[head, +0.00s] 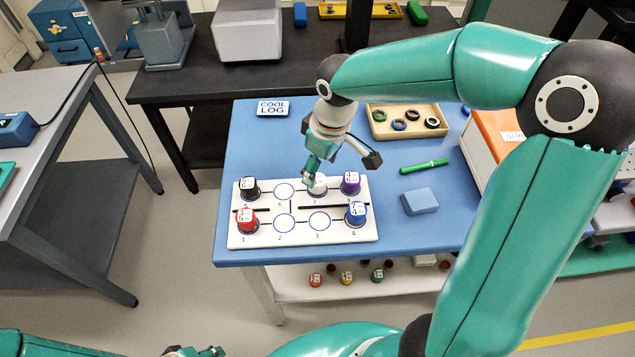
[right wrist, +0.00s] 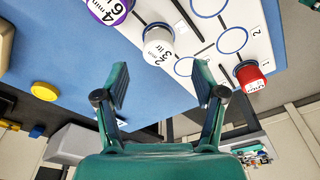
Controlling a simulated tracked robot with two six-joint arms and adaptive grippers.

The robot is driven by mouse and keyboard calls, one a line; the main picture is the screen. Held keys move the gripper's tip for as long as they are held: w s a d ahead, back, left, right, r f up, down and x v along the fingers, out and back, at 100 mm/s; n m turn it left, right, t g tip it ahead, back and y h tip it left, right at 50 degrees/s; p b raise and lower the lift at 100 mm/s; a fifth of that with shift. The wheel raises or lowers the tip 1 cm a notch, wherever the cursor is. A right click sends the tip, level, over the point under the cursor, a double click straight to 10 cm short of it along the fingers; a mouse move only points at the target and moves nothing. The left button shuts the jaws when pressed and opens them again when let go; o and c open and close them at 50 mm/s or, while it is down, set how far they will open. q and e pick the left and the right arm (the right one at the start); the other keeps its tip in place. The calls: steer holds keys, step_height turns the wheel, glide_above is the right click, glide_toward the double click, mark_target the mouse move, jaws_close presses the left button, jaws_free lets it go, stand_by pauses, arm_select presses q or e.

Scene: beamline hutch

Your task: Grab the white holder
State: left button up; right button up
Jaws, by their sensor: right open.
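The white holder (head: 318,186) stands on the white numbered board (head: 350,233), in the back row next to the purple holder (head: 350,184). My right gripper (head: 340,170) is open above it and partly covers it in the head view. In the right wrist view, the white holder (right wrist: 158,46) stands upright beyond the gap between the open fingers (right wrist: 161,84), nearer the left finger, with nothing between the fingertips. A bit of my left gripper (head: 195,352) shows at the bottom edge of the head view; its jaws are not clear.
The board also bears a black holder (head: 249,188), a red holder (head: 246,220) and a blue holder (head: 356,213). On the blue table lie a blue block (head: 420,201), a green marker (head: 424,166), a tray of rings (head: 385,130) and a COOL LOG sign (head: 273,108).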

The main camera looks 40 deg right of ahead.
mark_target(318, 179)
steer(key=shift+w+f+p, duration=0.2)
steer(key=shift+w+f, duration=0.05)
steer(key=shift+f, duration=1.25)
steer(key=shift+w+f+p, duration=0.15)
steer(key=shift+w+f, duration=0.05)
steer(key=shift+f, duration=1.3)
steer(key=c, duration=1.3)
